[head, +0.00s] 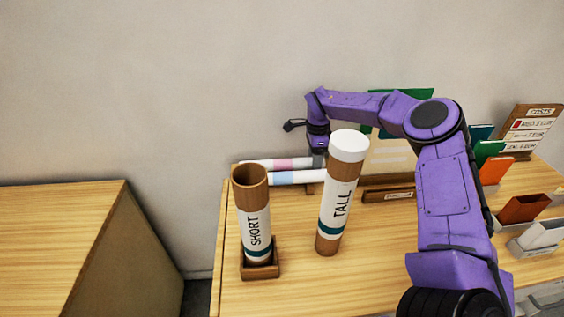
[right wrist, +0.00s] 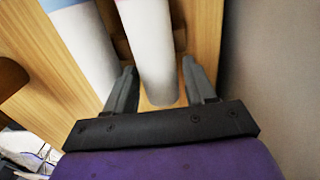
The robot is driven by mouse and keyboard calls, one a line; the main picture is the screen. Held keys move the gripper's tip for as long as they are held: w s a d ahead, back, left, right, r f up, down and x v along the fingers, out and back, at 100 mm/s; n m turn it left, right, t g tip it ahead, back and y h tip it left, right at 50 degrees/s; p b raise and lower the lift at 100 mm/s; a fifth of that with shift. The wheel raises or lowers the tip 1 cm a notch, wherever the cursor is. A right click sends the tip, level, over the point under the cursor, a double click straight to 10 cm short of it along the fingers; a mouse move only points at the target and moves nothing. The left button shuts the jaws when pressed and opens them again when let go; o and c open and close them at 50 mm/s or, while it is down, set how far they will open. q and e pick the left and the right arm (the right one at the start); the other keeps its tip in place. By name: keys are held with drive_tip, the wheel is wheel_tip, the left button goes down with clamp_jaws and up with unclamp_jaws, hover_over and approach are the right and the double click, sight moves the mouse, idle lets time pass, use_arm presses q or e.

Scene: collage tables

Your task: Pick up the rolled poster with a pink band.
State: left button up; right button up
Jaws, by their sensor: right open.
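The rolled poster with a pink band (head: 285,164) is a white roll lying at the back of the right table, near the wall. My right gripper (head: 318,158) is over its right end. In the right wrist view my right gripper (right wrist: 159,68) is open, with one finger on each side of a white roll (right wrist: 150,45). This roll lies on the wall side of the blue-banded one, matching the pink-banded poster; its band is barely visible here. I cannot tell whether the fingers touch it. My left gripper is not in view.
A blue-banded roll (head: 290,178) lies parallel just in front; it also shows in the right wrist view (right wrist: 82,40). A SHORT tube (head: 255,225) in a wooden holder and a white-capped TALL tube (head: 340,195) stand in front. Card holders (head: 525,208) stand at the right.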

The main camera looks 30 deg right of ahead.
drive_tip(key=shift+s, duration=0.15)
drive_tip(key=c, duration=0.8)
drive_tip(key=shift+c, duration=0.2)
